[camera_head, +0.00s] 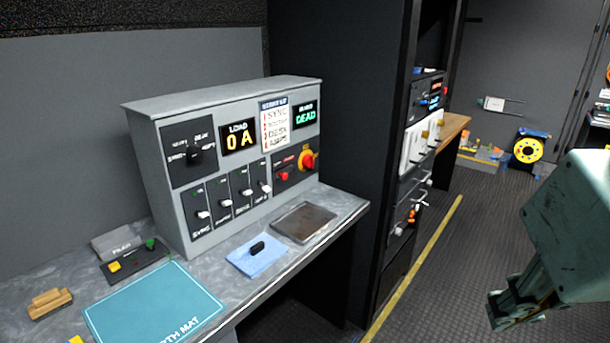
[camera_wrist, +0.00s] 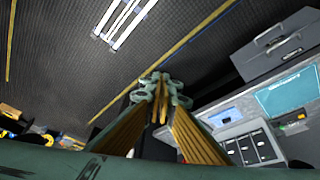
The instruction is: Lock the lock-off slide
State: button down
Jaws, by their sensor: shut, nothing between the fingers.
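A grey control console (camera_head: 225,150) stands on the bench, with a "LOAD 0 A" display (camera_head: 239,138) and a "DEAD" display (camera_head: 306,116). A red and yellow rotary switch (camera_head: 306,160) sits at its right end, beside a red button (camera_head: 284,175). I cannot make out for certain which part is the lock-off slide. My gripper (camera_head: 508,308) hangs over the floor at the right, well apart from the console. In the wrist view its fingers (camera_wrist: 160,88) are together with nothing between them. Part of the console (camera_wrist: 252,146) shows at the lower right there.
The bench holds a teal mat (camera_head: 155,305), a blue cloth-like piece with a black handle (camera_head: 257,252), a dark tray (camera_head: 304,222), a small button box (camera_head: 135,260) and a wooden block (camera_head: 49,303). A tall black rack (camera_head: 330,130) stands right of the bench. The aisle floor (camera_head: 440,270) is clear.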

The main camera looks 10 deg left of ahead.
jog(key=w+a+n+t+y+p, duration=0.1)
jog(key=w+a+n+t+p, duration=0.35)
jog(key=w, duration=1.25)
jog(key=w+a+n+y+p, duration=0.15)
jog(key=w+a+n, duration=0.35)
jog(key=w+a, duration=0.9)
jog(key=w+a+f+n+t+y+p, duration=0.2)
jog(key=w+a+f+n+p, duration=0.1)
jog(key=w+a, duration=0.6)
jog(key=w+a+f+n+t+y+p, duration=0.2)
jog(key=w+a+f+n+p, duration=0.2)
jog(key=w+a, duration=0.5)
jog(key=shift+w+a+f+n, duration=0.2)
jog(key=shift+f+n, duration=0.75)
jog(key=shift+f, duration=0.95)
send_near(279, 175)
jog(key=w+a, duration=0.2)
jog(key=shift+w+f, duration=0.7)
jog(key=shift+w, duration=0.05)
